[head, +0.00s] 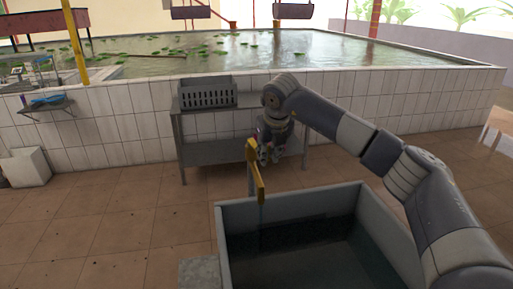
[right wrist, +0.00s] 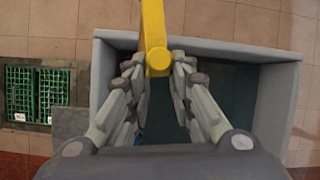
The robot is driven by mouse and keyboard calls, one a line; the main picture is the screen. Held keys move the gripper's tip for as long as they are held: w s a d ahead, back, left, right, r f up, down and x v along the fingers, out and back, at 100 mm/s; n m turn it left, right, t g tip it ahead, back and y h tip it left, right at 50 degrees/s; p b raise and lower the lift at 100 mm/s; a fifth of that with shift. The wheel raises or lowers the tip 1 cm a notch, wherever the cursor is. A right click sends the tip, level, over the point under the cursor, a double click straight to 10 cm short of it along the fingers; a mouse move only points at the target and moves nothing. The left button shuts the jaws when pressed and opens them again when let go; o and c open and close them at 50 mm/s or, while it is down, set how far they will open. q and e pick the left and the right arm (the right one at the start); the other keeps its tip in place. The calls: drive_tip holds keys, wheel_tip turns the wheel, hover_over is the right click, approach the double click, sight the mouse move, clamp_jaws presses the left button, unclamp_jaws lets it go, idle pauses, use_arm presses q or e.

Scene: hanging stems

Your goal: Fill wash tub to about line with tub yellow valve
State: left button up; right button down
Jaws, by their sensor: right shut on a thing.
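The grey wash tub (head: 312,200) stands at the bottom centre of the head view, with dark water inside; I cannot make out a fill line. It also shows in the right wrist view (right wrist: 240,50). The tub yellow valve (head: 252,170) stands upright at the tub's far edge, its spout over the tub. A thin pale streak below the spout may be water. My right gripper (head: 266,150) is at the valve's top; in the right wrist view its fingers (right wrist: 158,82) sit on both sides of the yellow part (right wrist: 158,58), shut on it. My left gripper is not in view.
A grey table (head: 215,152) with a grey slotted crate (head: 207,93) stands behind the tub, against the white tiled pool (head: 400,95). A grey block (head: 200,272) is left of the tub. Tiled floor at left is mostly clear.

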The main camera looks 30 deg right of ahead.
drive_tip(key=c, duration=2.4)
unclamp_jaws()
drive_tip(key=shift+w+a+r, duration=0.15)
drive_tip(key=shift+w+a, duration=0.1)
drive_tip(key=shift+w, duration=0.1)
drive_tip(key=c, duration=2.4)
unclamp_jaws()
drive_tip(key=shift+w, duration=0.25)
drive_tip(key=c, duration=2.4)
unclamp_jaws()
drive_tip(key=shift+w+a+f, duration=0.15)
drive_tip(key=shift+a+f, duration=0.05)
drive_tip(key=shift+a, duration=0.1)
drive_tip(key=c, duration=2.4)
unclamp_jaws()
drive_tip(key=shift+w+a+f, duration=0.1)
drive_tip(key=shift+w+a, duration=0.1)
drive_tip(key=shift+a, duration=0.6)
drive_tip(key=c, duration=2.4)
unclamp_jaws()
drive_tip(key=c, duration=2.4)
unclamp_jaws()
drive_tip(key=shift+f, duration=0.1)
drive_tip(key=c, duration=1.5)
unclamp_jaws()
drive_tip(key=o, duration=0.7)
drive_tip(key=shift+a, duration=0.1)
